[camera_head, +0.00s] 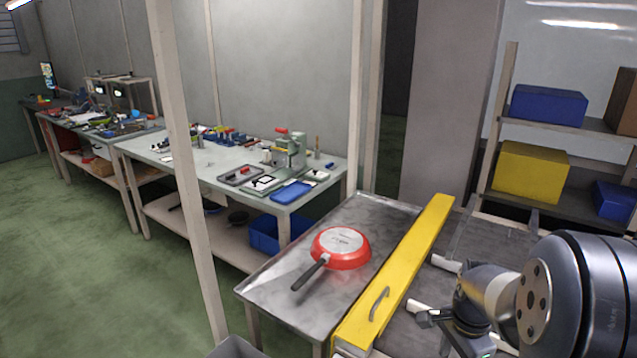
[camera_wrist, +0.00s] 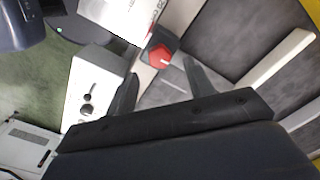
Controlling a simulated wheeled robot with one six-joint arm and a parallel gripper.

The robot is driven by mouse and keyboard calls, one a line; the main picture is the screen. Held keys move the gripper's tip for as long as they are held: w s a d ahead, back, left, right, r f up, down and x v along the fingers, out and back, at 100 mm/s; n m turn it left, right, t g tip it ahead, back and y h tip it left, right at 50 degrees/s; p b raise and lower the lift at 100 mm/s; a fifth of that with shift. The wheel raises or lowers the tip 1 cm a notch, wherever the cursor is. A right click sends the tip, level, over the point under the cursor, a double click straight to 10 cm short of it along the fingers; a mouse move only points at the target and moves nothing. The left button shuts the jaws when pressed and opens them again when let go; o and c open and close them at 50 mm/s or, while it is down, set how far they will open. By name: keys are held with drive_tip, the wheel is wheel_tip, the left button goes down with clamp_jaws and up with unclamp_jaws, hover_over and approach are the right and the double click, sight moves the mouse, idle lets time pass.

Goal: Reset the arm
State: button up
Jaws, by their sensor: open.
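My arm (camera_head: 580,295) is at the lower right of the head view, over the dark surface to the right of the yellow bar. My gripper (camera_wrist: 160,84) shows in the wrist view with its two dark fingers spread apart. Nothing is held between the fingers. The pan is apart from my arm. I do not make it out in the wrist view.
A yellow bar (camera_head: 395,275) with a grey handle runs along the metal table's right edge. A red knob (camera_wrist: 163,54) and a white box (camera_wrist: 95,88) show in the wrist view. Shelves with a yellow box (camera_head: 530,172) and blue boxes stand at right. Cluttered workbenches stand at left.

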wheel_tip(320, 180, up, 6)
wheel_tip(320, 180, down, 11)
drive_tip(key=shift+s+r, duration=0.1)
drive_tip(key=shift+r+n, duration=0.1)
drive_tip(key=shift+n, duration=0.2)
drive_tip(key=n, duration=0.8)
drive_tip(key=n+p, duration=0.1)
drive_tip(key=n, duration=0.3)
drive_tip(key=shift+n, duration=0.3)
drive_tip(key=n, duration=0.4)
drive_tip(key=shift+r+n, duration=0.3)
drive_tip(key=shift+r, duration=0.3)
